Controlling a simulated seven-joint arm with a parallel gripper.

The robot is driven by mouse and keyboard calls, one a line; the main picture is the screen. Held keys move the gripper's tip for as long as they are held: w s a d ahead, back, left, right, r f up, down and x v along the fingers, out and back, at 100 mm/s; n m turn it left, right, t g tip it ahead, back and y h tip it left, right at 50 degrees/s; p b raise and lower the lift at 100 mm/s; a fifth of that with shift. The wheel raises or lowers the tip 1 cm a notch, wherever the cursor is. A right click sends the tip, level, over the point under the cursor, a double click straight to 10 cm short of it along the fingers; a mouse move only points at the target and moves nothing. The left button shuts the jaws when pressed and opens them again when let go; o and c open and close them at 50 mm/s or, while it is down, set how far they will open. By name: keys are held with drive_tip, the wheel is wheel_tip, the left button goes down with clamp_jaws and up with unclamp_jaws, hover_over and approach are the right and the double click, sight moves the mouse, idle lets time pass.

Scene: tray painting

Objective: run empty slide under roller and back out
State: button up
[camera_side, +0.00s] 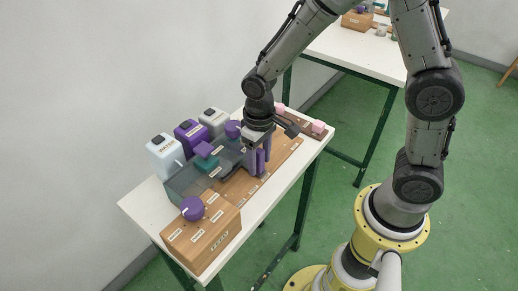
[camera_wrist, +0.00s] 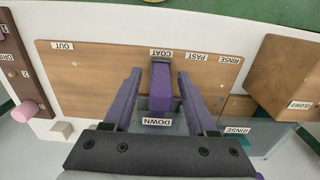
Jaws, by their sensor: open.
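In the wrist view my gripper (camera_wrist: 160,85) is open, with one purple finger on each side of a purple upright piece (camera_wrist: 162,90), which may be the slide's handle. Gaps show between the fingers and this piece. The piece lines up with the COAT label on the brown board (camera_wrist: 100,62), which also carries OUT, PAST and RINSE labels. In the side view my gripper (camera_side: 258,162) points down over the brown board (camera_side: 283,150), beside the grey tray (camera_side: 186,183). A roller is not clearly visible; a teal block (camera_side: 205,163) sits in the tray.
A wooden box (camera_side: 205,235) with a purple knob (camera_side: 192,208) is at the near end. A brown rack (camera_side: 305,128) with pink knobs (camera_side: 318,127) is at the far end.

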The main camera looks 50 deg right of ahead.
wheel_tip(320, 180, up, 14)
drive_tip(key=shift+f, duration=0.15)
idle(0.7)
wheel_tip(320, 180, down, 14)
idle(0.6)
drive_tip(key=shift+c, duration=0.3)
clamp_jaws()
idle(1.1)
